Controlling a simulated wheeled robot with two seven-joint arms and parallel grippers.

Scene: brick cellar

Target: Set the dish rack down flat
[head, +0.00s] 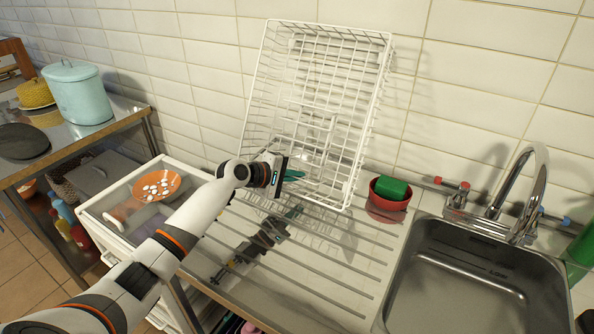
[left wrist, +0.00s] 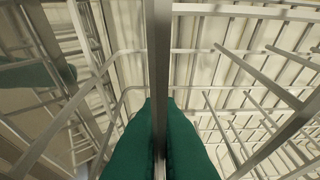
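The white wire dish rack (head: 322,98) stands tipped up on its lower edge on the ribbed drainboard (head: 330,254), leaning back toward the tiled wall with its open side facing me. My left gripper (head: 292,174) is at the rack's lower left part. In the left wrist view its two green fingers (left wrist: 160,140) lie close together on either side of a bar of the rack (left wrist: 158,60), so they look shut on it. Other rack wires surround the fingers. My right gripper is in neither view.
A red bowl (head: 388,209) with a green sponge (head: 392,188) stands right of the rack's foot. The sink (head: 478,282) and tap (head: 517,195) are further right. A cart with an orange plate (head: 160,186) is at left. The drainboard in front is clear.

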